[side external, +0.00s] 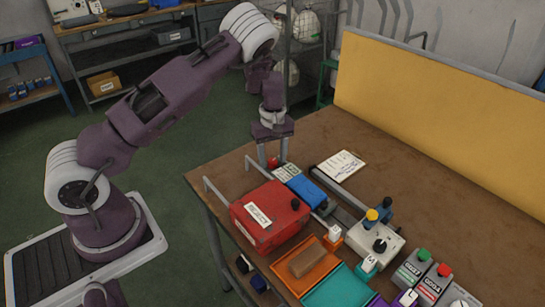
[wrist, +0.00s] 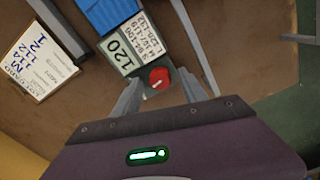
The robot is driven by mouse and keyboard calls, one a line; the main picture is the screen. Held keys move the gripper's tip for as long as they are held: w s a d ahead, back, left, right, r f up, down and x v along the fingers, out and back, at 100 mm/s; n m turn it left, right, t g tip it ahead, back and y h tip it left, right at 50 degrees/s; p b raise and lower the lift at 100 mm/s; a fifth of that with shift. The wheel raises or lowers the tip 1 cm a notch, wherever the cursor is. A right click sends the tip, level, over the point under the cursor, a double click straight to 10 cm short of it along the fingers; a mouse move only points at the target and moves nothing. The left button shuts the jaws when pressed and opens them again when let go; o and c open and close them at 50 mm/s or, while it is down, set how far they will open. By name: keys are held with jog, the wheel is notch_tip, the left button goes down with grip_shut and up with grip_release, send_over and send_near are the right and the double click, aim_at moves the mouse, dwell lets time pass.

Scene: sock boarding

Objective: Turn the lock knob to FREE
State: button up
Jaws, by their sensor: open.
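The red lock knob (wrist: 159,77) sits at the end of a dark bar or block in the wrist view, with a small pale mark on it. In the side view the red knob (side external: 273,162) is partly hidden by my fingers. My gripper (side external: 273,154) points down over it. In the wrist view my open fingers (wrist: 158,84) stand on either side of the knob. I cannot tell whether they touch it. No FREE marking can be read.
A printed plate reading 120 (wrist: 119,51) and a blue block (side external: 306,190) adjoin the knob. A red box (side external: 268,228) with a rail stands close by. A paper card (side external: 340,165) lies on the table. Trays and small control boxes crowd the near side.

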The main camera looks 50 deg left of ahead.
grip_shut()
jog(key=shift+n, duration=0.4)
jog(key=n, duration=0.2)
jog(key=shift+r+n, duration=0.1)
jog(key=shift+n, duration=2.1)
grip_release()
